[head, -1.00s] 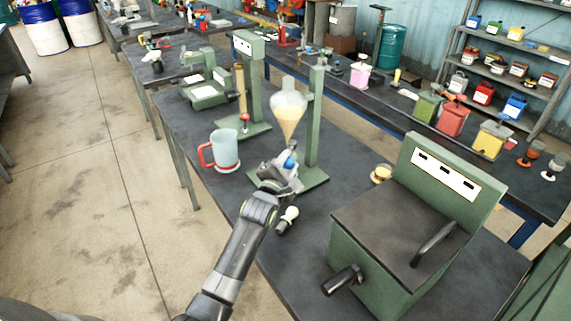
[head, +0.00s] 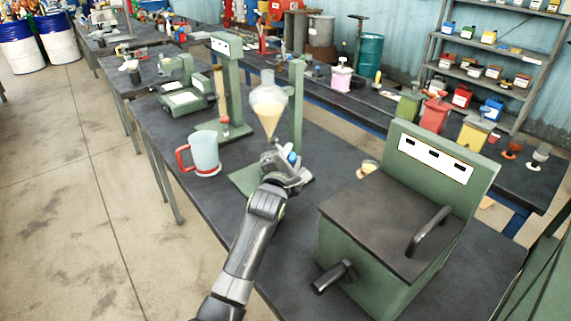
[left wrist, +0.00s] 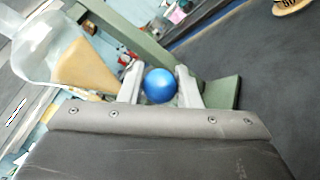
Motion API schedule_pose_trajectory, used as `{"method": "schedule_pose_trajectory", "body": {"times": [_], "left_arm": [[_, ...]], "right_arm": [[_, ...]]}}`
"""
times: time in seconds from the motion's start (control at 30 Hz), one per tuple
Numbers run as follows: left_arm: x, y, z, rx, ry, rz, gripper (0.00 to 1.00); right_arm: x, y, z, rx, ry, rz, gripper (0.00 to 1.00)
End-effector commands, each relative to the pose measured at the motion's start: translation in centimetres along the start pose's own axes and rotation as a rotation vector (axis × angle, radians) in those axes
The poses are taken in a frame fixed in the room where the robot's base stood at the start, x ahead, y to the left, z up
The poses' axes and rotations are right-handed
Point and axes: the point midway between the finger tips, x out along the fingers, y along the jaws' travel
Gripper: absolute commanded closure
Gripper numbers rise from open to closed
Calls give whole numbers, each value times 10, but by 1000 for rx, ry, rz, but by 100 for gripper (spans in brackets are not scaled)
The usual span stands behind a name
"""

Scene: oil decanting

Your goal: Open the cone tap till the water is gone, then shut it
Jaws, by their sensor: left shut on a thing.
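The glass cone (head: 269,104) hangs on a green stand (head: 296,110) in the head view, with tan liquid in its lower part. The cone also shows at the left of the left wrist view (left wrist: 88,70). My left gripper (head: 287,163) is at the tap just below the cone. In the left wrist view its two fingers (left wrist: 160,88) are shut on the blue tap knob (left wrist: 159,85), one on each side. The knob peeks out in the head view (head: 292,157). The outlet below the tap is hidden behind my gripper. My right gripper is not in view.
A clear jug with a red handle (head: 204,153) stands left of the stand. A large green box machine (head: 385,225) with a black handle fills the bench's right side.

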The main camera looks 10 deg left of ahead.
Motion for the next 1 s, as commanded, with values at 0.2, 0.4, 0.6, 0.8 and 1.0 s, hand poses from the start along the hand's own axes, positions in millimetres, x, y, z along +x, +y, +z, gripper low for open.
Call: {"method": "schedule_pose_trajectory", "body": {"times": [0.2,0.4,0.6,0.8,1.0], "left_arm": [[4,-4,2,-4,0,-4,100],[4,-4,3,-4,1,-5,100],[4,-4,3,-4,1,-5,100],[4,-4,2,-3,1,-4,54],[4,-3,2,-1,1,-3,50]], "right_arm": [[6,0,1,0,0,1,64],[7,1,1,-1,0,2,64],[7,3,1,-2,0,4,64],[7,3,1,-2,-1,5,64],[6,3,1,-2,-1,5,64]]}}
